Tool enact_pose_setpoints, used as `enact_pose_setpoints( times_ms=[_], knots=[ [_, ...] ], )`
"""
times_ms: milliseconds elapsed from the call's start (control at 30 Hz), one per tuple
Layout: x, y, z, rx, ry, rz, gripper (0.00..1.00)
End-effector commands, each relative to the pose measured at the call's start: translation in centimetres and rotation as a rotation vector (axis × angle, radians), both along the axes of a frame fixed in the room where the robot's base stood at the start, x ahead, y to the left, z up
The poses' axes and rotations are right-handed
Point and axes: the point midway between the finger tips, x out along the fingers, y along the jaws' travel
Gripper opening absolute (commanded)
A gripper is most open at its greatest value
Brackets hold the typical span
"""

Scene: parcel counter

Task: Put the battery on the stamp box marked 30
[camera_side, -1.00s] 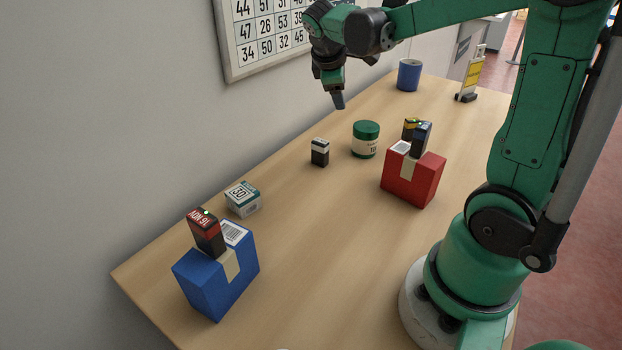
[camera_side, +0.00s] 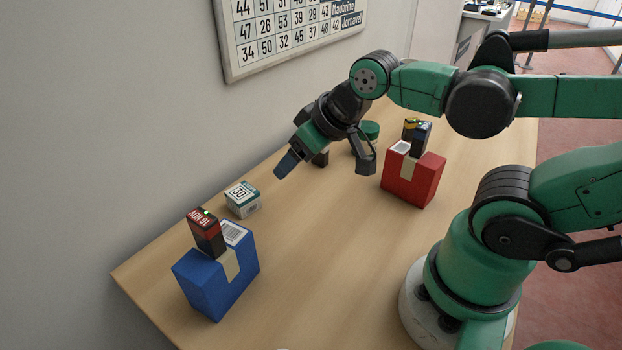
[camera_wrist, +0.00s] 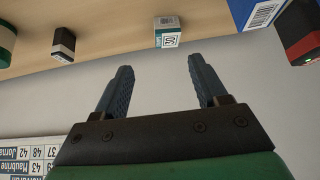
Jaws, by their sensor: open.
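The stamp box marked 30 (camera_side: 243,199) is a small white and teal carton on the table beside the blue parcel; it also shows at the top of the wrist view (camera_wrist: 167,33). I cannot tell for sure which block is the battery. A small black block with a pale top (camera_side: 322,160) stands on the table, partly hidden behind my gripper; it shows in the wrist view (camera_wrist: 63,43). A black and red block reading 16 NOV (camera_side: 206,235) stands on the blue parcel. My gripper (camera_side: 326,165) is open and empty, above the table right of the stamp box.
The blue parcel (camera_side: 208,289) stands at the near left. A green jar (camera_side: 371,131) is partly hidden behind my gripper. The table's middle front (camera_side: 320,260) is clear.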

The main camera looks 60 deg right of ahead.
Motion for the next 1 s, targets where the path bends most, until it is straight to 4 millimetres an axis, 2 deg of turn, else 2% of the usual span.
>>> enact_pose_setpoints(
  times_ms=[133, 267, 433, 633, 767, 900, 1000],
  knots=[
    [0.6, -0.9, 0.5, 0.018, 0.016, -0.057, 0.66],
    [2.2, -3.8, 1.9, 0.082, 0.066, -0.254, 0.66],
    [4.9, -10.6, 3.2, 0.214, 0.149, -0.646, 0.66],
    [6.1, -20.2, 2.7, 0.373, 0.223, -1.126, 0.66],
    [5.2, -26.8, 1.1, 0.475, 0.257, -1.443, 0.66],
    [2.4, -33.5, -1.6, 0.579, 0.282, -1.778, 0.66],
    [-0.1, -37.1, -3.6, 0.642, 0.294, -1.981, 0.66]
  ],
)
